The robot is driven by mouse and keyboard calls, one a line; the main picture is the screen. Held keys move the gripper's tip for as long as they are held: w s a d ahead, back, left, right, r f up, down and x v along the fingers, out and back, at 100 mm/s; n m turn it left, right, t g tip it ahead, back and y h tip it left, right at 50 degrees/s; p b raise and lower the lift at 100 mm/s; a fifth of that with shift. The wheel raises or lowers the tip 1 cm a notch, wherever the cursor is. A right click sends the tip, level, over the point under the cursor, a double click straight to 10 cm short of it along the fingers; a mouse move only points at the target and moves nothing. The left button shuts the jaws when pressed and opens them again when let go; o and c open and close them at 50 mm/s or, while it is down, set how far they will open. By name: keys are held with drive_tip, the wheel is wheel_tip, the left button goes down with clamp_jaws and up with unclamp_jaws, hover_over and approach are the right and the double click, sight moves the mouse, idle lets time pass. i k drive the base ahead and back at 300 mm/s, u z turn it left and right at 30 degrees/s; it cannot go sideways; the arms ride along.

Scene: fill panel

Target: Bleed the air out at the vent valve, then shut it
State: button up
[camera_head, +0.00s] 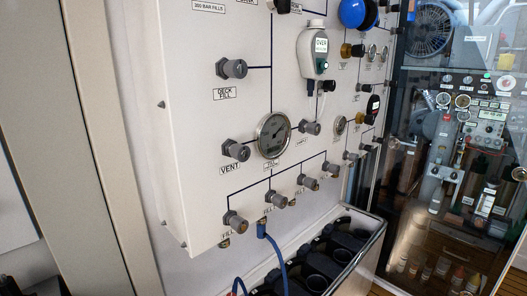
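The vent valve (237,150) is a grey knurled knob on a dark fitting, low on the left part of the white panel, with a label reading VENT (230,169) under it. A round pressure gauge (273,136) sits just to its right. Whether the valve is open or shut cannot be told from the knob. My gripper is not in this view, and nothing touches the valve.
Similar knobs sit nearby: deck fill (233,69) above and a fill valve (235,222) below. A blue hose (272,246) hangs from another fill point. A dark rack (338,255) stands below the panel. A glass-fronted cabinet (455,150) is at right.

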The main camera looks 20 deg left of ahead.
sight(240, 153)
drive_tip(key=u, duration=0.95)
drive_tip(key=k, duration=1.05)
drive_tip(key=u, duration=0.25)
drive_tip(key=i, duration=1)
drive_tip(key=u, duration=0.8)
